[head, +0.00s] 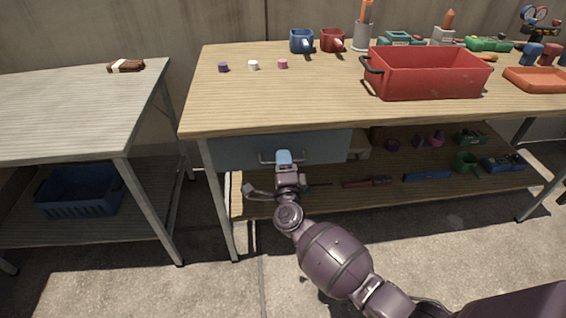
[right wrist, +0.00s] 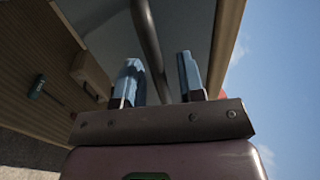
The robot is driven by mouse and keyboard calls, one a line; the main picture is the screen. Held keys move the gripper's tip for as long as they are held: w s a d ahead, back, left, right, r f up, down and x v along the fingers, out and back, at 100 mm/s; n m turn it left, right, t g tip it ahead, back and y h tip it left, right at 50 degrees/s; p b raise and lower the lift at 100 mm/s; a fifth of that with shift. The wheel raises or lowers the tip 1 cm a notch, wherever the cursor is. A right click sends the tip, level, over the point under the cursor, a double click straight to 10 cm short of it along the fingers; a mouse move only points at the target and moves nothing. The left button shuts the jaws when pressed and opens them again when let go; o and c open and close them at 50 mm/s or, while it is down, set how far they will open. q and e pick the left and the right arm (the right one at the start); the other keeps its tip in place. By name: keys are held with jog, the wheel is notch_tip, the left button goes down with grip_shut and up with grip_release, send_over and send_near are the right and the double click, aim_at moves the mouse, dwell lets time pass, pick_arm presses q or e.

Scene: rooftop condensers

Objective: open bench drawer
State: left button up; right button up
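The bench drawer (head: 235,152) has a blue-grey front and sits under the left part of the wooden bench top (head: 290,108). It looks closed. Its bar handle (head: 266,159) runs across the front. My right gripper (head: 284,157) is at the handle, covering part of it. In the right wrist view the handle bar (right wrist: 149,40) passes between the two blue fingertips of my right gripper (right wrist: 158,80), which stand apart with gaps beside the bar. The drawer front (right wrist: 190,25) shows behind them. My left gripper is not in view.
A red crate (head: 425,84), blue mug (head: 301,40) and red mug (head: 332,40) stand on the bench. Tools such as a blue level (head: 427,176) lie on the lower shelf (head: 330,200). A grey table (head: 70,105) with a blue bin (head: 80,195) below stands left.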

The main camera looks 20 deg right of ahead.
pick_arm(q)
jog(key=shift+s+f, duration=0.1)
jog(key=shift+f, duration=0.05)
pick_arm(e)
grip_shut()
jog(key=shift+s, duration=0.1)
